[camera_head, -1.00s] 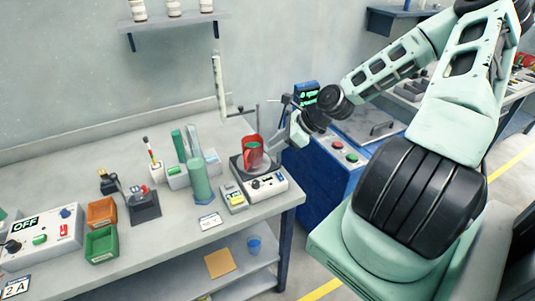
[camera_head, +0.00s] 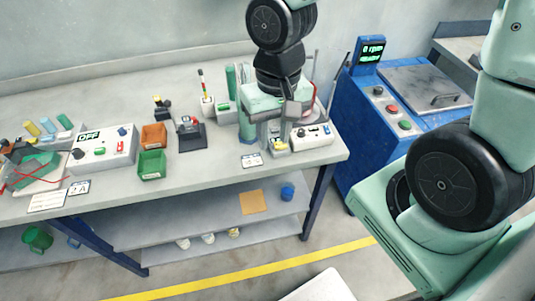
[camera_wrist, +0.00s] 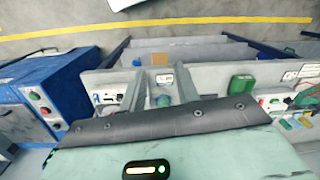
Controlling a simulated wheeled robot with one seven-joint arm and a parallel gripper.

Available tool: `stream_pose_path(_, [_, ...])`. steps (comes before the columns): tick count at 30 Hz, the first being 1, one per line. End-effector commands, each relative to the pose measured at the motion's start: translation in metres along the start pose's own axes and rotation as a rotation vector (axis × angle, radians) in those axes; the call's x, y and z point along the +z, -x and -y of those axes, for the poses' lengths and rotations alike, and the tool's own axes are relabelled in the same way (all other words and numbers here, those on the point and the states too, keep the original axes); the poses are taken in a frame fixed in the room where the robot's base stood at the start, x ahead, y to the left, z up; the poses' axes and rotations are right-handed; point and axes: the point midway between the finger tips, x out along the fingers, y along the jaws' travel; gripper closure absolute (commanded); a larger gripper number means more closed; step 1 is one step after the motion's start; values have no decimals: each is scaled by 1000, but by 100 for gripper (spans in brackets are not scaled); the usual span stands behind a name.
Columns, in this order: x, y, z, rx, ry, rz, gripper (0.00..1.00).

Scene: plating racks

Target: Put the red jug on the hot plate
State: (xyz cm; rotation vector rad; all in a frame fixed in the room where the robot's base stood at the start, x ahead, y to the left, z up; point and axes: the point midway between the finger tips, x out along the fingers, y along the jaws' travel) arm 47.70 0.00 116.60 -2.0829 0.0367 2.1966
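The red jug (camera_head: 309,102) shows in the head view only as a red sliver behind my gripper; most of it is hidden. It appears to stand on the hot plate (camera_head: 312,136), whose white front with knobs shows at the bench's right end; their contact is hidden. My gripper (camera_head: 270,142) points down in front of the jug, over the bench. In the wrist view the two fingers (camera_wrist: 161,96) are apart with no jug between them. A green cylinder top (camera_wrist: 163,101) shows in the gap, apparently below the fingers.
A small yellow-grey device (camera_head: 279,147) sits beside the hot plate. A black stand (camera_head: 190,132), a green bin (camera_head: 152,164) and an orange bin (camera_head: 154,136) stand to the left. A blue machine (camera_head: 385,110) stands right of the bench. The bench's front strip is mostly clear.

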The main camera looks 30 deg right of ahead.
Motion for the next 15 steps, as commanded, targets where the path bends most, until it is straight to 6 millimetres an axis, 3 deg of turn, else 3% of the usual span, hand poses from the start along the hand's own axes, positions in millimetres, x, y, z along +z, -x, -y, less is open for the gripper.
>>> stream_pose_path(1, [14,10,13,14,124,-17,69])
stream_pose_path(6, [57,34,42,33,479,-36,69])
stream_pose_path(10, [82,46,53,29,664,-44,69])
stream_pose_path(15, [96,52,58,24,768,-45,69])
